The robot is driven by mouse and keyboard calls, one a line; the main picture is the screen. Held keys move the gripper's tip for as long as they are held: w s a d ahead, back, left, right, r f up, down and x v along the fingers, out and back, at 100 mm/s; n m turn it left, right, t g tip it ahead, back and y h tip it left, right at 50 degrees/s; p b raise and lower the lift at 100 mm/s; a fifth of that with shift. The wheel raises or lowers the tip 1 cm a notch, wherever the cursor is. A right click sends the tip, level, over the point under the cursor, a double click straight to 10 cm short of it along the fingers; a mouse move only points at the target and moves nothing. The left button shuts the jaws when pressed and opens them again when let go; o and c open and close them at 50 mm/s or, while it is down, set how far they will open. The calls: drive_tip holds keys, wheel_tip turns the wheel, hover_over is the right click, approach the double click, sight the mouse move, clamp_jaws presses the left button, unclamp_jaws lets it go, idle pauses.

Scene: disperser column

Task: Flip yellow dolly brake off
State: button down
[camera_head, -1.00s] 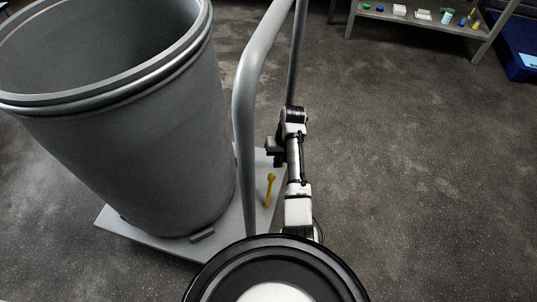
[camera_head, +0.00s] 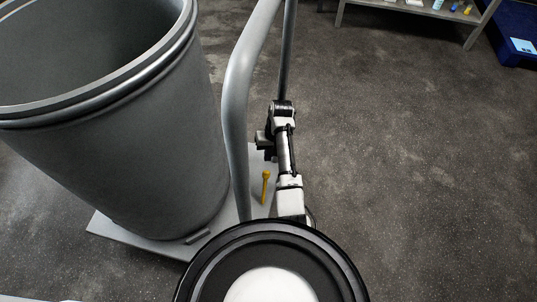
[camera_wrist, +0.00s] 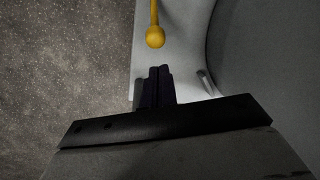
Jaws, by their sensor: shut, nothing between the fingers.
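The yellow brake lever (camera_head: 265,185) stands up from the grey dolly platform (camera_head: 150,243) at the dolly's right side, beside the handle post. In the wrist view the lever (camera_wrist: 155,30) shows its round knob end at the top, just ahead of my fingers and apart from them in the picture. My gripper (camera_wrist: 160,76) is shut and empty, with its fingertips over the pale platform (camera_wrist: 146,60). In the head view my gripper (camera_head: 262,138) is small and dark, past the lever and close to the handle; its fingers are hard to make out.
A large grey drum (camera_head: 130,140) stands on the dolly at left. The dolly's tubular handle (camera_head: 236,110) rises close beside my arm. A shelf table (camera_head: 420,12) with small items and a blue pallet (camera_head: 512,42) stand at the back right. The floor on the right is clear.

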drive_tip(key=w+b+x, duration=0.1)
drive_tip(key=x, duration=0.5)
drive_tip(key=shift+s+f, duration=0.45)
drive_tip(key=shift+s, duration=0.05)
